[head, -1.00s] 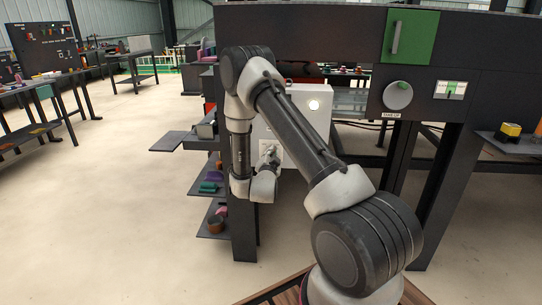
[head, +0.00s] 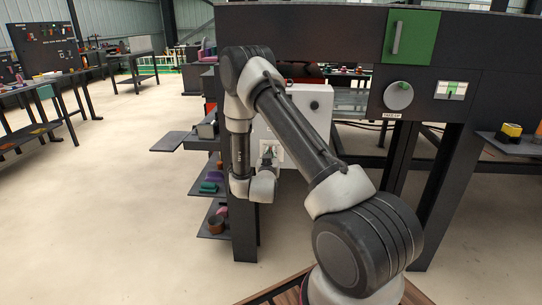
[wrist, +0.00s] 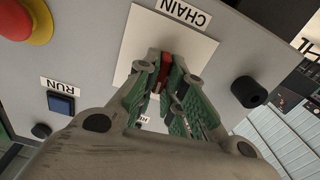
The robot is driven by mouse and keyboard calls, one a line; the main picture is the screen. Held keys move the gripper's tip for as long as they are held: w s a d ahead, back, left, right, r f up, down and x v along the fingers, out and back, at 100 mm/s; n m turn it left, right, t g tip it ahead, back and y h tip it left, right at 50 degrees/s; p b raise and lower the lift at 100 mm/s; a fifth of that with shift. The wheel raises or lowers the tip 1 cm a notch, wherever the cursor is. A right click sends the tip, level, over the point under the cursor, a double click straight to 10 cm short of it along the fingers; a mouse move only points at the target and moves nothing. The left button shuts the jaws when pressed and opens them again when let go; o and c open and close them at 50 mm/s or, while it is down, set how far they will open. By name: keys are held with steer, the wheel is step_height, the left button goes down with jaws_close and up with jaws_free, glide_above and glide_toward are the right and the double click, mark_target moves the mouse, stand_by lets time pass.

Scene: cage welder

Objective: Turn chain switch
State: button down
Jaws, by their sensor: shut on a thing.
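The chain switch is a small red lever (wrist: 164,70) on a white plate (wrist: 200,48) marked CHAIN, upside down in the wrist view. My gripper (wrist: 165,62) has its green-padded fingers closed on both sides of the red lever. The fingers hide part of the lever and of a second label below it. In the head view the plate (head: 279,152) is on the front of a light grey control box (head: 296,103), and my gripper (head: 267,152) is in front of it. A dark round lamp (head: 314,105) is on the box's upper right.
A red mushroom button with a yellow collar (wrist: 40,18) and a blue RUN button (wrist: 61,103) sit close by on the panel. A black round part (wrist: 249,91) sticks out on the other side.

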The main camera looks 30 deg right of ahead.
steer(key=shift+a+f+n, duration=0.1)
steer(key=shift+n, duration=3.8)
steer(key=c, duration=1.5)
jaws_free()
steer(key=shift+w, duration=0.1)
steer(key=v, duration=1.2)
